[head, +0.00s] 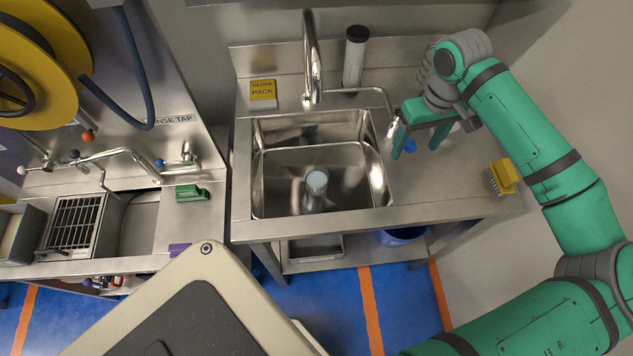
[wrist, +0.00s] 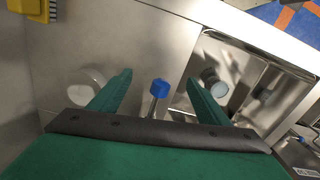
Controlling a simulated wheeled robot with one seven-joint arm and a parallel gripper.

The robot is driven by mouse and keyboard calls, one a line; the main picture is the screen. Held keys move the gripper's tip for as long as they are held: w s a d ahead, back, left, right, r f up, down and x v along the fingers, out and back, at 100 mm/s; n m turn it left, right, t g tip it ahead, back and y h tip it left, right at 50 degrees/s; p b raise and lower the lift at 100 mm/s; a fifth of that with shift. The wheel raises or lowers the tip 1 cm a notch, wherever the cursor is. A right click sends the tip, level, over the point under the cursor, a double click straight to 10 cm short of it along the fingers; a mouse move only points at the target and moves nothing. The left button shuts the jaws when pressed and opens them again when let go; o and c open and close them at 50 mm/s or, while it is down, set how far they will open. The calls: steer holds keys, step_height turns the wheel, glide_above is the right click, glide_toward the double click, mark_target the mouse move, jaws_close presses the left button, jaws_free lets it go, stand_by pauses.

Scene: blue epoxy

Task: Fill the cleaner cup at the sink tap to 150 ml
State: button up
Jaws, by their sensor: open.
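A metallic cup (head: 317,190) with a pale, bluish-white inside stands upright in the sink basin (head: 275,190), below and in front of the tap spout (head: 311,60). The cup also shows in the wrist view (wrist: 213,82). I cannot tell its water level, and I see no stream from the spout. A blue knob (head: 409,145) on a metal stem is right of the basin. My gripper (head: 416,152) is open and empty above the counter. In the wrist view the blue knob (wrist: 159,87) appears between the open fingertips (wrist: 159,76), apart from both.
A white round object (wrist: 87,86) stands on the counter (head: 440,185), left of the fingers in the wrist view. A yellow brush (head: 502,177) lies at the counter's right. A dark-capped cylinder (head: 354,57) and yellow glove pack (head: 263,94) are behind the sink.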

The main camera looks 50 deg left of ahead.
steer(key=shift+r, duration=3.15)
step_height(320, 180, up, 11)
steer(key=shift+w+f, duration=0.1)
